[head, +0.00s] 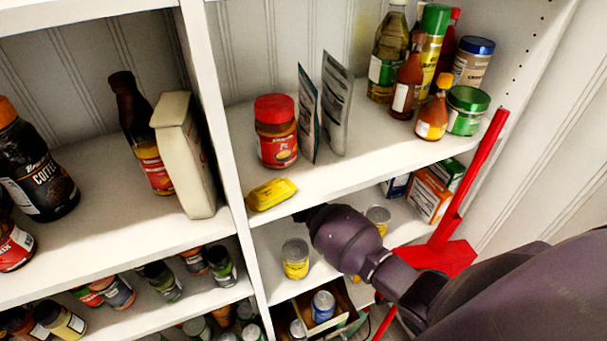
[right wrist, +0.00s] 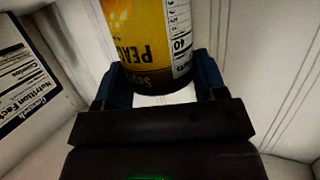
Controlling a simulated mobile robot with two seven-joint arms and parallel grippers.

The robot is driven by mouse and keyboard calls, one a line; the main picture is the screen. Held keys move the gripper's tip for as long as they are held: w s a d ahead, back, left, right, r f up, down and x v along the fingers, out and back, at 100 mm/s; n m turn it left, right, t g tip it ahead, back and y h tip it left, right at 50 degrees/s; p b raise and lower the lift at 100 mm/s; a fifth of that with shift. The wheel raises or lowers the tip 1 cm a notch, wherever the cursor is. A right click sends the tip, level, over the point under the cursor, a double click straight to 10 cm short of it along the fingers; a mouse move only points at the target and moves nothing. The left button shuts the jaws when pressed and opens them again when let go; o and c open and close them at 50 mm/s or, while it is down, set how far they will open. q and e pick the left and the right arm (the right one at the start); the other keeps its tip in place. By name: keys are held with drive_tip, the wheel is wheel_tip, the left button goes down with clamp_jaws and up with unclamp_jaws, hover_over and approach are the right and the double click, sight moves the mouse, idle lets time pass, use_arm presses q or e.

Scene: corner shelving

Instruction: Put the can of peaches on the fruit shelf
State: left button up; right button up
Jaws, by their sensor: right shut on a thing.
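The can of peaches (right wrist: 147,40), with a yellow label reading "PEA…" upside down, is between the blue fingers of my right gripper (right wrist: 162,84) in the right wrist view. The gripper is shut on it. In the head view my right arm reaches in from the right, its dark wrist end (head: 312,214) just below the upper shelf's front edge; the fingers and held can are hidden there. On the lower shelf (head: 280,287), one yellow-labelled can (head: 295,260) stands left of my wrist and another (head: 378,218) shows behind it. My left gripper is not in view.
The upper shelf holds a red-lidded jar (head: 276,131), a yellow packet (head: 271,194), upright pouches (head: 337,102) and several bottles. Boxes (head: 429,193) stand right on the lower shelf. A box with nutrition text (right wrist: 30,75) is close left in the wrist view. A vertical divider (head: 222,120) stands left.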

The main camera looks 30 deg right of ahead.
drive_tip(key=shift+f, duration=0.1)
drive_tip(key=o, duration=1.2)
drive_tip(key=shift+s+a+r, duration=0.15)
drive_tip(key=shift+s+r, duration=0.05)
drive_tip(key=shift+v, duration=3.55)
drive_tip(key=shift+w, duration=0.1)
